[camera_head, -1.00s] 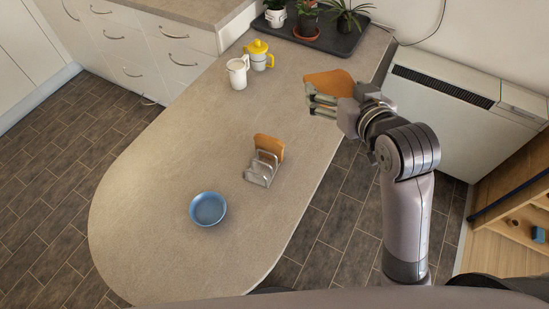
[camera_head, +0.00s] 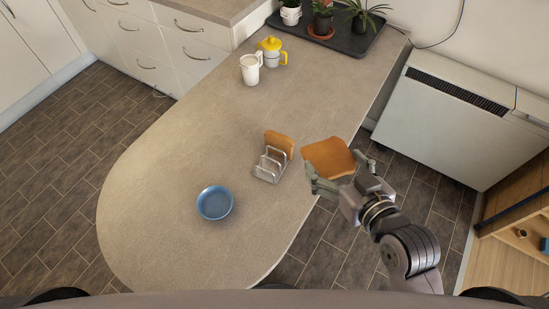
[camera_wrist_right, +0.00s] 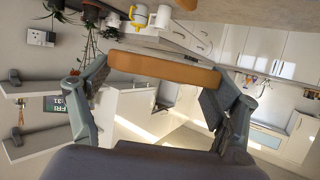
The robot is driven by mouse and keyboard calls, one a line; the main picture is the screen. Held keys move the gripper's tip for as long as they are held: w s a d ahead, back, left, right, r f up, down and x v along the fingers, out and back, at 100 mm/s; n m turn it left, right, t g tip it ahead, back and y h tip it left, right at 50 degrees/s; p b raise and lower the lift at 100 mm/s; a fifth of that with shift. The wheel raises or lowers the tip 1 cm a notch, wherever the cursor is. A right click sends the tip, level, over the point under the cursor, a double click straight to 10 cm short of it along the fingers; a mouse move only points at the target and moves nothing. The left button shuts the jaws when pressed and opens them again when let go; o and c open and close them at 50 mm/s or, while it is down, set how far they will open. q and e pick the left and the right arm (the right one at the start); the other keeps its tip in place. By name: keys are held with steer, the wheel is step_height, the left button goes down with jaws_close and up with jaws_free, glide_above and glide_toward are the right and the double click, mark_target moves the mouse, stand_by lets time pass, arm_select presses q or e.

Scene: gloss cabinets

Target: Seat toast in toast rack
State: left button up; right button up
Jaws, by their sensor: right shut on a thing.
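My right gripper (camera_head: 340,180) is shut on a slice of toast (camera_head: 329,157) and holds it to the right of the toast rack, near the counter's right edge. In the right wrist view the held toast (camera_wrist_right: 165,69) shows edge-on between the two fingers of the gripper (camera_wrist_right: 160,85). The metal wire toast rack (camera_head: 268,166) stands on the counter. Another slice of toast (camera_head: 279,142) stands upright at its far end. The slots nearer the front look empty. My left gripper is not in view.
A blue bowl (camera_head: 215,203) sits to the lower left of the rack on the counter (camera_head: 180,150). A white heater (camera_head: 450,110) is at the right.

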steer(key=shift+w, duration=0.1)
steer(key=w+d+r+m+h, duration=0.2)
steer(key=w+r, duration=0.4)
steer(key=r, duration=0.3)
steer(key=w+d+r+m+h, duration=0.2)
steer(key=w+d+r, duration=0.2)
steer(key=w+r, duration=0.2)
step_height(320, 180, up, 3)
steer(key=shift+d+f+t+h, duration=0.1)
steer(key=shift+d+t+h, duration=0.2)
steer(key=shift+t, duration=0.1)
steer(key=shift+w+f, duration=0.1)
steer(key=shift+w, duration=0.05)
